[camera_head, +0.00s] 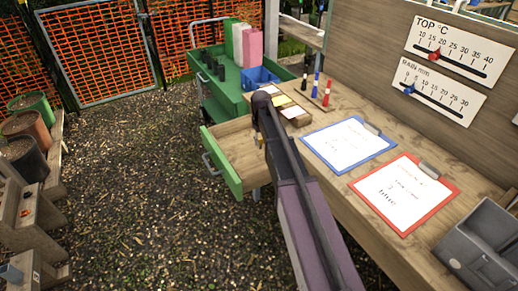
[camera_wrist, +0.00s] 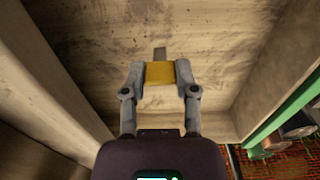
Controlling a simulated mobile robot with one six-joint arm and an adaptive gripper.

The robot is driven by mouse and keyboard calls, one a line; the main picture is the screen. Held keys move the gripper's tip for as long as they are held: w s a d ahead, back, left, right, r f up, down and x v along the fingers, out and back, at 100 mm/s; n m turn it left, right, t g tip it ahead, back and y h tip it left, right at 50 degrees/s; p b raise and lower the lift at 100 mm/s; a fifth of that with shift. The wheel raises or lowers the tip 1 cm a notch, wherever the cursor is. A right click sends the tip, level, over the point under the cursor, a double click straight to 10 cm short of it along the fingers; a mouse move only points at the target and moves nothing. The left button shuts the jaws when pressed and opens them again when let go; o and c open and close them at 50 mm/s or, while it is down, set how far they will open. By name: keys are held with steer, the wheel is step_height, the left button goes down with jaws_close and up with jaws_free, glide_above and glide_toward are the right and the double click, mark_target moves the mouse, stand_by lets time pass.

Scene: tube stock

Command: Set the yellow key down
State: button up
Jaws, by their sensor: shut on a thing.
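The yellow key (camera_wrist: 160,73) has a yellow head and a grey shaft pointing away from me. My gripper (camera_wrist: 160,76) is shut on its yellow head, one finger on each side. Below it in the wrist view is the bare wooden floor of an open drawer (camera_wrist: 110,30). I cannot tell whether the key touches that floor. In the head view my gripper (camera_head: 259,139) is over the right part of the pulled-out drawer (camera_head: 225,145) with the green front. The key cannot be made out there.
Drawer walls stand close on both sides in the wrist view. The bench beside holds a blue clipboard (camera_head: 349,145), a red clipboard (camera_head: 405,193), a grey box (camera_head: 478,247) and upright markers (camera_head: 316,84). A green cart (camera_head: 228,98) stands behind the drawer.

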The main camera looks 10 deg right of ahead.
mark_target(261, 144)
steer(key=shift+f, duration=0.15)
steer(key=shift+f+b, duration=1.75)
steer(key=shift+b, duration=0.15)
steer(key=shift+f, duration=0.2)
steer(key=o, duration=0.8)
steer(key=shift+r, duration=0.1)
steer(key=shift+r, duration=0.1)
step_height(261, 144, up, 12)
steer(key=p, duration=1.2)
steer(key=shift+s, duration=0.15)
